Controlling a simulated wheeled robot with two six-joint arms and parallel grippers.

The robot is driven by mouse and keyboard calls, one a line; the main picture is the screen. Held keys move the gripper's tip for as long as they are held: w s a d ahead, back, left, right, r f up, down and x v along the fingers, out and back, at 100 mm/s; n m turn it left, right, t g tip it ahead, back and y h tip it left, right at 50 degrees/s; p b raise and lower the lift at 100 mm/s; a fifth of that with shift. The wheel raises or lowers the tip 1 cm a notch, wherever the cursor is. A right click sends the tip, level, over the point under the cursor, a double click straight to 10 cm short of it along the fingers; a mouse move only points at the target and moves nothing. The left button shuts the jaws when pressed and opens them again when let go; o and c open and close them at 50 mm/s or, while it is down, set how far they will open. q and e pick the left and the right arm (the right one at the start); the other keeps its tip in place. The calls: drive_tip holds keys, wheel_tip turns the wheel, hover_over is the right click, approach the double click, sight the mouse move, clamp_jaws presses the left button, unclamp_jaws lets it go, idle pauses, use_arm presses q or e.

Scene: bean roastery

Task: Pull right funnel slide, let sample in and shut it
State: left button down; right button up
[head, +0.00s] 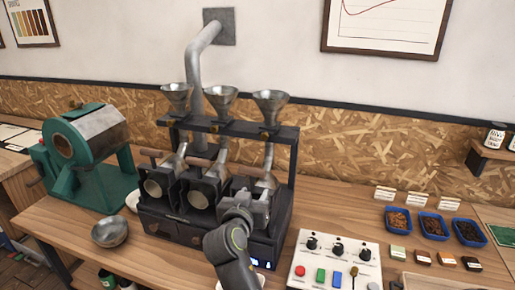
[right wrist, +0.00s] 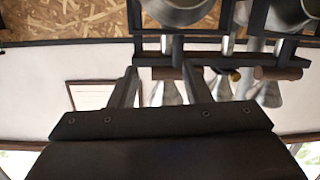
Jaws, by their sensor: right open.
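The right funnel (head: 270,101) is a metal cone on the dark rack of a three-barrel roaster. Below it a small brass-coloured piece (head: 265,134), perhaps its slide, shows at the rack bar. A metal chute (head: 268,160) runs down from there. My right gripper (head: 258,198) is open in front of the right barrel and hides most of it. In the right wrist view, which is upside down, its fingers (right wrist: 160,82) are apart with nothing held between them; funnels and wooden handles show beyond. I cannot tell whether a sample is in the funnel. My left gripper is not in view.
The middle funnel (head: 220,98) and left funnel (head: 175,95) stand on the same rack. A button panel (head: 335,262) and blue sample trays (head: 433,225) lie right. A metal bowl (head: 110,232) and green machine (head: 90,160) stand left.

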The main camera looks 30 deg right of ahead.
wheel_tip(320, 180, up, 7)
drive_tip(key=w+a+m+h, duration=0.1)
drive_tip(key=w+a+h, duration=0.1)
drive_tip(key=p, duration=0.7)
approach(264, 137)
drive_tip(key=shift+t, duration=0.4)
drive_tip(key=x, duration=0.6)
drive_tip(key=shift+w+d, duration=0.15)
drive_tip(key=shift+d, duration=0.2)
drive_tip(key=shift+w+d+f, duration=0.15)
drive_tip(key=shift+w+d, duration=0.3)
drive_tip(key=shift+d, duration=0.15)
clamp_jaws()
